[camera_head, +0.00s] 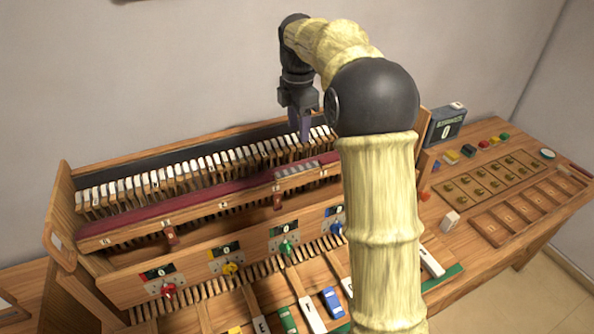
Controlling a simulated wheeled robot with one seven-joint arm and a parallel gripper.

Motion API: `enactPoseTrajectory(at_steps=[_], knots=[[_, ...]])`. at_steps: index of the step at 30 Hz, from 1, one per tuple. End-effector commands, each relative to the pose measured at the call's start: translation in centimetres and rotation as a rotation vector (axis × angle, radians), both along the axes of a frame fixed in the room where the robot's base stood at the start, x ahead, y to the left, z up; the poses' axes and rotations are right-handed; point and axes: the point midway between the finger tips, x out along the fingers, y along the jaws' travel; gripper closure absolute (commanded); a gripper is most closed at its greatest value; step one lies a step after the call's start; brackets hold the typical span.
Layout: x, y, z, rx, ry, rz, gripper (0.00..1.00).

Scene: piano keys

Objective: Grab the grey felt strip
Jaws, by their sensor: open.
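A narrow grey strip (308,168), which looks like the grey felt strip, lies along the right part of the dark red rail (185,203). Its surface looks uneven, and its right end runs close to my arm in the picture. My gripper (300,132) points down above the row of white-topped piano hammers (180,172), up and behind the grey strip in the picture. Its purple fingers are open, seen nearly edge-on, with nothing visible between them. I cannot tell how high the fingertips are above the hammers.
Below the rail, a wooden panel carries coloured knobs, including a red one (169,291) and a green one (286,246). Toy cars and keys lie in front. On the right stand a white block (450,220), wooden trays (527,206) and a dark display box (446,128). My arm hides the middle right.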

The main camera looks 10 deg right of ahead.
Motion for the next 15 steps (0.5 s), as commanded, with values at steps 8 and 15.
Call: enactPoseTrajectory(at_steps=[8, 15], knots=[[-0.1, 0.0, -4.9, 0.000, 0.004, 0.000, 0.51], [0.0, 0.0, -7.3, 0.001, 0.000, 0.000, 0.51]])
